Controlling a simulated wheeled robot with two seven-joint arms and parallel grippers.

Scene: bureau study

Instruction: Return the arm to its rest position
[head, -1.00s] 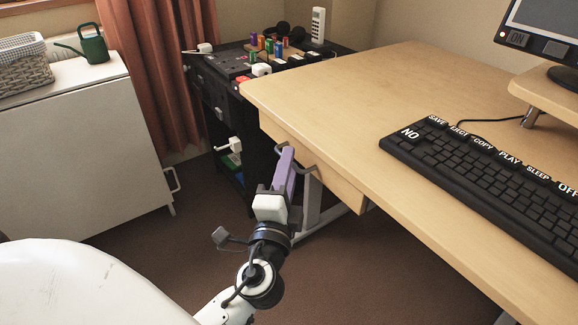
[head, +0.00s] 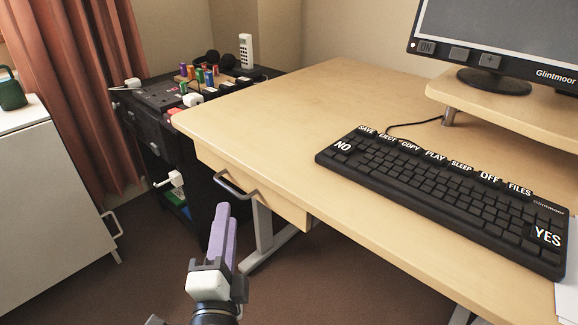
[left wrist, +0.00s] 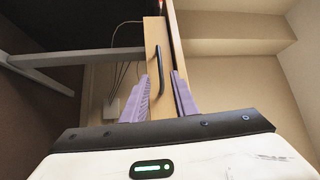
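My left gripper (head: 227,214) has purple fingers and a white and dark grey body. In the head view it is at the lower left of centre, pointing up, in front of the desk drawer. In the left wrist view its two fingers (left wrist: 160,76) stand apart with nothing held between them. The desk drawer (head: 262,193) has a dark bar handle (head: 236,185), which also shows beyond the fingers in the left wrist view (left wrist: 172,68). The fingertips look clear of the handle. Most of my left arm is out of view. My right gripper is not in view.
The wooden desk (head: 290,110) carries a large-key keyboard (head: 440,200) and a monitor on a riser. A black cart (head: 150,118) with coloured items stands behind its left end. A white cabinet (head: 50,200) is at the left. Brown floor is open between cabinet and desk.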

